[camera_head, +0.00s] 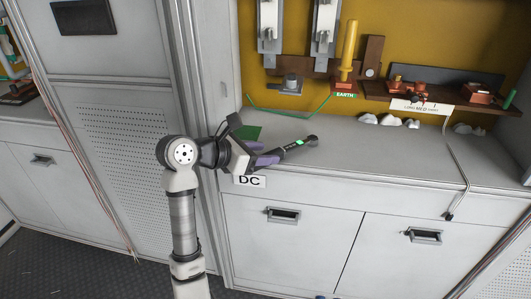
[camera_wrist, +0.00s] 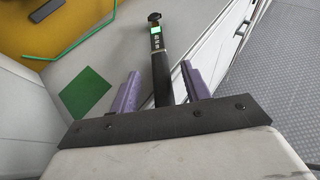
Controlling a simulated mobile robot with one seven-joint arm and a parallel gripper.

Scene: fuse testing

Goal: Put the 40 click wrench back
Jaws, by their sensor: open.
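The click wrench (camera_head: 297,146) is a black tool with a lit green display and a round dark head. It appears to lie on the grey counter (camera_head: 390,160) near its front edge, its head pointing away from my gripper. In the wrist view the wrench (camera_wrist: 160,62) runs between the two purple fingers, with a gap on each side. My gripper (camera_head: 260,153) is open, and the fingers (camera_wrist: 160,88) straddle the handle without visibly closing on it. The handle's near end is hidden by the gripper. I cannot read a number on the wrench.
A flat green square (camera_head: 247,132) lies on the counter beside my gripper, also in the wrist view (camera_wrist: 86,92). A "DC" label (camera_head: 249,181) marks the front edge. A brown shelf (camera_head: 385,92) with copper parts hangs on the yellow back wall. The counter's middle is clear.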

